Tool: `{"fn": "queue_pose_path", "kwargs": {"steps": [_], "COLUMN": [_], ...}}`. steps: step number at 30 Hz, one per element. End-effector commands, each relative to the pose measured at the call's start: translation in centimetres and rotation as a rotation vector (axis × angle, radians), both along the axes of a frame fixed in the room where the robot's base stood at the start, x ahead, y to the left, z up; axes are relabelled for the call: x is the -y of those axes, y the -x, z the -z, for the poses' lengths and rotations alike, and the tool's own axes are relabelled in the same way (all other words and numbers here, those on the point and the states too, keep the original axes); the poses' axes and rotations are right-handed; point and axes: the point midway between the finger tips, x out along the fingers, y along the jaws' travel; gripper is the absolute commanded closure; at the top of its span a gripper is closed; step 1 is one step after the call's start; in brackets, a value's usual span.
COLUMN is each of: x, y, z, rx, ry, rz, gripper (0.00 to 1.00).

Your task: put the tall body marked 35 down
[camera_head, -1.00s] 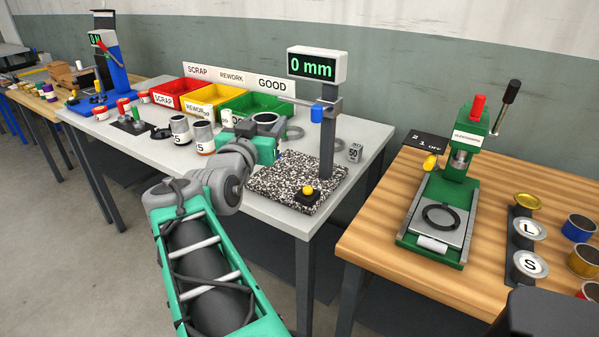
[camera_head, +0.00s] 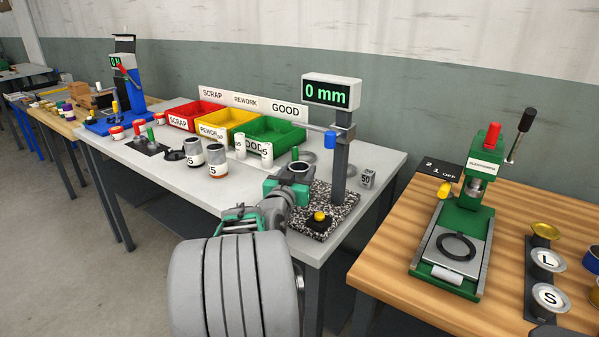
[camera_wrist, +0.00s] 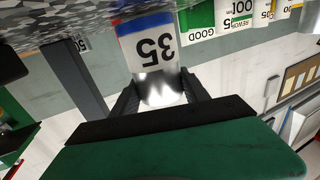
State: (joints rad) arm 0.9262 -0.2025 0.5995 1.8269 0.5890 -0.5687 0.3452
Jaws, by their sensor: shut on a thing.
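My gripper (camera_wrist: 161,92) is shut on the tall body marked 35 (camera_wrist: 148,50), a pale can with a blue and red band; wrist view shows it upside down between the two fingers. In the head view the can's open round top (camera_head: 301,167) shows above my gripper (camera_head: 288,184), its lower part hidden by the jaws. It is beside or over the left part of the speckled plate (camera_head: 311,219) of the gauge stand, which reads 0 mm. I cannot tell whether its base touches anything.
The gauge post (camera_head: 338,170) rises just right of the held can. Two similar tall cans (camera_head: 193,153) and two white cylinders (camera_head: 266,154) stand to the left. Red, yellow and green bins (camera_head: 275,131) are behind. A small 50 block (camera_head: 367,178) stands right of the post.

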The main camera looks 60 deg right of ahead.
Motion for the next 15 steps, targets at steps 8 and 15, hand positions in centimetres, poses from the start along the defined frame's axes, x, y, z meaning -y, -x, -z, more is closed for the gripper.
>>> {"fn": "queue_pose_path", "kwargs": {"steps": [8,15], "x": [-0.02,-0.03], "y": [-0.02,-0.01], "z": [0.32,0.31], "rx": [-0.001,-0.001], "ry": [-0.001,-0.001], "rz": [0.000,0.000], "gripper": [0.44,0.25]}}
